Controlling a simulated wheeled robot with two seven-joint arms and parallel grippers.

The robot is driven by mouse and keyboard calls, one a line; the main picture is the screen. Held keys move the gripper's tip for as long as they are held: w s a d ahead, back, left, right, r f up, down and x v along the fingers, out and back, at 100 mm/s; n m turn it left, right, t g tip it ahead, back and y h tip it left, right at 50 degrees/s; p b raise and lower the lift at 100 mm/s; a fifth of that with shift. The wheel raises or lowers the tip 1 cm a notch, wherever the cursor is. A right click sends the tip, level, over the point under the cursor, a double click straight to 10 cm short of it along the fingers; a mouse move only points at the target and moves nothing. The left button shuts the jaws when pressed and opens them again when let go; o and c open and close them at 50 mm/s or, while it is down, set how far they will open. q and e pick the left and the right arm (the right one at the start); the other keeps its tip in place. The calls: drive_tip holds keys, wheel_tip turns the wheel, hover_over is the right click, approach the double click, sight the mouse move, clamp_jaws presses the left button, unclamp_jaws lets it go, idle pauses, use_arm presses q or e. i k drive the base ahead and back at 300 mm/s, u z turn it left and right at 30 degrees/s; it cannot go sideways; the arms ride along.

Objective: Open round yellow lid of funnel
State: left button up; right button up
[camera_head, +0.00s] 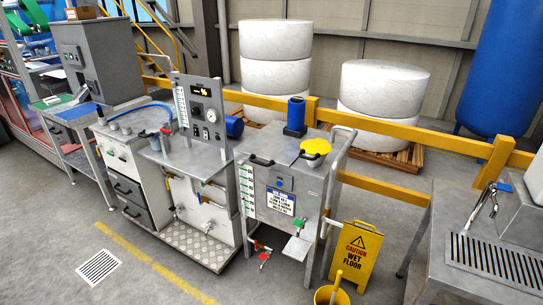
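The round yellow lid (316,147) sits on top of a grey metal machine cabinet (268,183), right of the centre of the head view. It has a scalloped edge and looks closed. Neither of my grippers shows in this view.
A yellow wet floor sign (354,255) and a yellow bucket (331,295) stand in front of the cabinet's right side. A control-panel cart (195,165) is on its left. A metal sink counter (490,262) is at the right.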

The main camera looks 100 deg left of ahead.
sight(317, 147)
drive_tip(key=u, duration=3.35)
drive_tip(key=i, duration=0.3)
drive_tip(key=u, duration=0.15)
